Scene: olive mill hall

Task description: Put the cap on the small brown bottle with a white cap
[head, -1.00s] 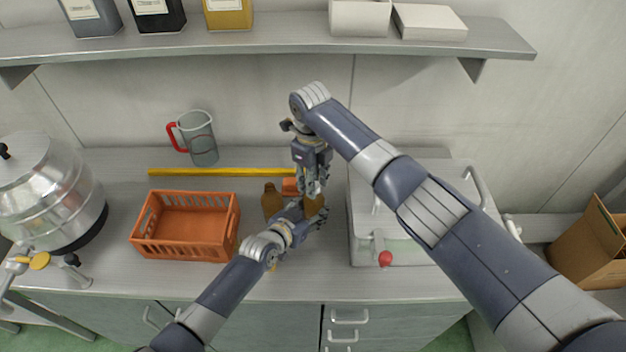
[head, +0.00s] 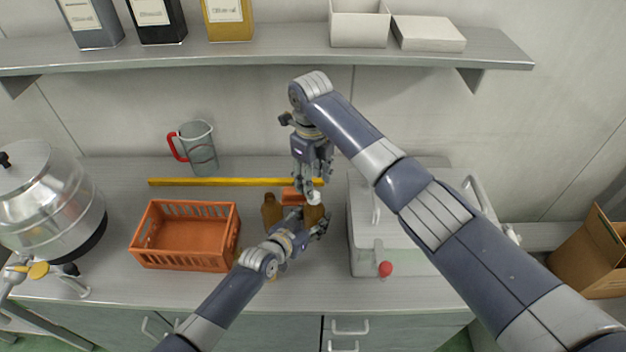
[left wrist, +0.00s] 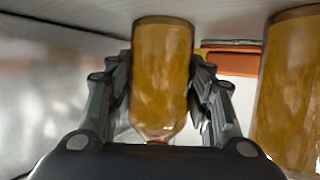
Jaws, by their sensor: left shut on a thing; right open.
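The small brown bottle (head: 315,214) stands upright on the counter. My left gripper (head: 312,225) is shut around its body; the left wrist view shows the bottle (left wrist: 162,75) between both fingers (left wrist: 162,95). A white cap (head: 313,198) sits at the top of the bottle; I cannot tell how tightly it is seated. My right gripper (head: 309,184) is open just above the cap, fingers pointing down. A second brown bottle (head: 271,210) stands to the left, and it also shows in the left wrist view (left wrist: 290,95).
An orange crate (head: 185,262) stands left of the bottles. An orange object (head: 291,195) lies behind them, near a yellow strip (head: 220,182). A jug (head: 203,158) is at the back. A pale box-like unit with a red knob (head: 385,269) stands to the right. The counter front is clear.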

